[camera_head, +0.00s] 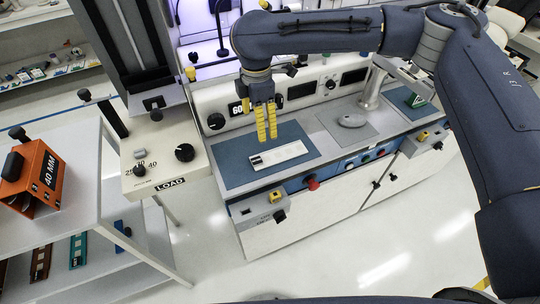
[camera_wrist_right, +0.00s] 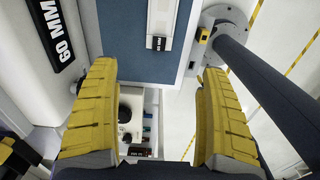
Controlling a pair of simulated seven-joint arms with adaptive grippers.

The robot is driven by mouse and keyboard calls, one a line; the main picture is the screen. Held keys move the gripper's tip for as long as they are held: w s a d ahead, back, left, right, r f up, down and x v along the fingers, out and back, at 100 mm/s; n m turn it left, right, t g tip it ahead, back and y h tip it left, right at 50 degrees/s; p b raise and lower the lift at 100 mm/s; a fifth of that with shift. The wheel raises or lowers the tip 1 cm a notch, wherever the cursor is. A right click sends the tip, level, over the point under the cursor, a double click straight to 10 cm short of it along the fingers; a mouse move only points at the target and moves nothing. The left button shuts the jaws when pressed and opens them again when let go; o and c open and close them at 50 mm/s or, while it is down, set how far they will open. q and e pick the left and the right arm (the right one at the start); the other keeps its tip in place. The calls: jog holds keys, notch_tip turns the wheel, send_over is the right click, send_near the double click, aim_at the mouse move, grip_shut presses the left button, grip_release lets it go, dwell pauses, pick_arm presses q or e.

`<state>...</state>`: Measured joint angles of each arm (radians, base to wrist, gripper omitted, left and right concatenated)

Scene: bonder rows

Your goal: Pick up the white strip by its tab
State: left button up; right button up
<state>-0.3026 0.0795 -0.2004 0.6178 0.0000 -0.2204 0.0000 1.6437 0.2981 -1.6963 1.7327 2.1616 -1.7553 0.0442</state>
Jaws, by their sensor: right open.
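The white strip (camera_head: 284,153) lies flat on the blue mat (camera_head: 234,173) of the bench. Its dark tab (camera_head: 257,160) is at its left end in the head view. In the right wrist view the strip (camera_wrist_right: 166,16) shows at the top, with the tab (camera_wrist_right: 158,43) pointing down. My right gripper (camera_head: 267,137) points down above the mat, just behind the strip near its tab end. Its yellow fingers are open and empty in the right wrist view (camera_wrist_right: 158,72), apart from the strip. My left gripper is not in view.
A grey oval piece (camera_head: 352,120) sits on a grey pad to the right. A control panel with a red knob (camera_head: 312,183) runs along the bench front. The LOAD box (camera_head: 160,158) stands left. An orange 40 MM block (camera_head: 32,172) sits on a shelf.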

aim_at(261, 159)
notch_tip(261, 159, down, 16)
jog(key=shift+f, duration=0.2)
dwell(0.7)
grip_shut()
dwell(0.6)
